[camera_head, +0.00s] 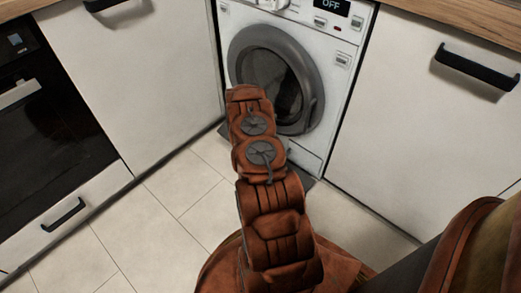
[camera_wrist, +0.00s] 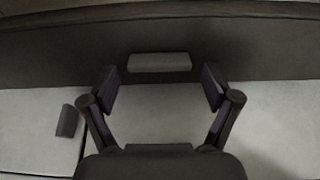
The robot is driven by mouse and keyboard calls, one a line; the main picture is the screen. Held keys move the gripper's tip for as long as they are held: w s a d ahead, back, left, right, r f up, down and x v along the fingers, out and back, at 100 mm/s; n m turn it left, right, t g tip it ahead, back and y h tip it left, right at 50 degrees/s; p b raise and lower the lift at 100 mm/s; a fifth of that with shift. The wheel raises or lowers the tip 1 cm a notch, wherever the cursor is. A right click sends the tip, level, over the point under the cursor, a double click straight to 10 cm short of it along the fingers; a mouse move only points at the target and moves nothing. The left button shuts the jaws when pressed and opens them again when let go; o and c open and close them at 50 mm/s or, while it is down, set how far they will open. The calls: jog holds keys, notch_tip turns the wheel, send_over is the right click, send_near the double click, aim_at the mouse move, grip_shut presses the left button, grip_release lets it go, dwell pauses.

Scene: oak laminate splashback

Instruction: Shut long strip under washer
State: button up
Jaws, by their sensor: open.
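The white washer (camera_head: 338,85) stands in the middle of the head view, its round grey door (camera_head: 240,62) shut. Low at its foot, partly behind my arm, dark edges of a strip (camera_head: 307,181) show on both sides of the arm. Most of the strip is hidden, and I cannot tell how far it stands out. In the wrist view a long dark band (camera_wrist: 50,62) crosses the picture. My gripper (camera_wrist: 160,88) is open and empty before it, a finger at each side. I cannot tell whether it touches anything. My arm hides the gripper in the head view.
A white cabinet with a black handle (camera_head: 476,67) stands right of the washer, another cabinet (camera_head: 125,75) left. A dark oven (camera_head: 45,115) and a drawer with a black handle (camera_head: 64,214) are at far left. The tiled floor (camera_head: 160,215) at front left is clear.

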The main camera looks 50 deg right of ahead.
jog(key=v, duration=1.2)
jog(key=shift+d, duration=0.1)
